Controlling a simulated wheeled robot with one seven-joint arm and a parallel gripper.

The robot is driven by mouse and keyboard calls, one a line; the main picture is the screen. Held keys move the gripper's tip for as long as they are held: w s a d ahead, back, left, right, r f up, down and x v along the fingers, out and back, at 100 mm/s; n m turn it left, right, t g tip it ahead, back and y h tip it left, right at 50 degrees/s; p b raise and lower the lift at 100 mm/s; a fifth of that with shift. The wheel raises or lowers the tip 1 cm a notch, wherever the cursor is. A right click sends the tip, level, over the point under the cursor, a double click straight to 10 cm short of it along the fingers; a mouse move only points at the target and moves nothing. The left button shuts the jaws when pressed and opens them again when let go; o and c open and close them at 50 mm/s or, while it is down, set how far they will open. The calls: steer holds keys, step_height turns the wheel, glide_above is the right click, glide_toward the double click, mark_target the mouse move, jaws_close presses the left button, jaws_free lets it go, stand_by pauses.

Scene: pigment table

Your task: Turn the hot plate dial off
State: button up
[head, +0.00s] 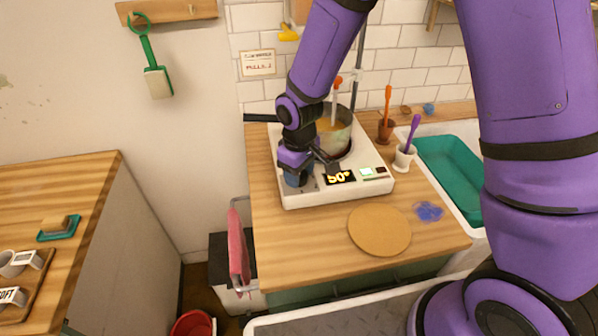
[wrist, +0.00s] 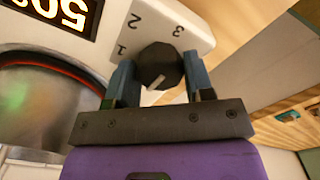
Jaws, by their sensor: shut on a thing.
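The hot plate (head: 298,198) is a white box on the wooden counter. Its lit display (head: 340,177) reads 50°; part of the display (wrist: 60,12) also shows in the wrist view. The dial (wrist: 159,66) is a dark round knob with a pale pointer line, beside printed marks 1, 2 and 3. My gripper (wrist: 160,80) is shut on the dial, one finger on each side. The pointer faces toward the gripper's palm, away from the printed numbers. In the head view my gripper (head: 308,168) hides the dial at the plate's front left.
A metal pot (head: 336,135) with orange contents stands on the hot plate, close behind my gripper. A round cork mat (head: 379,230) lies in front. Two mortars with pestles, orange (head: 387,105) and purple (head: 411,135), stand right. A pink cloth (head: 239,248) hangs at the counter's left side.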

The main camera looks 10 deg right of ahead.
steer(key=shift+n, duration=0.4)
steer(key=o, duration=0.9)
step_height(320, 180, up, 11)
steer(key=shift+f, duration=0.1)
stand_by(0.5)
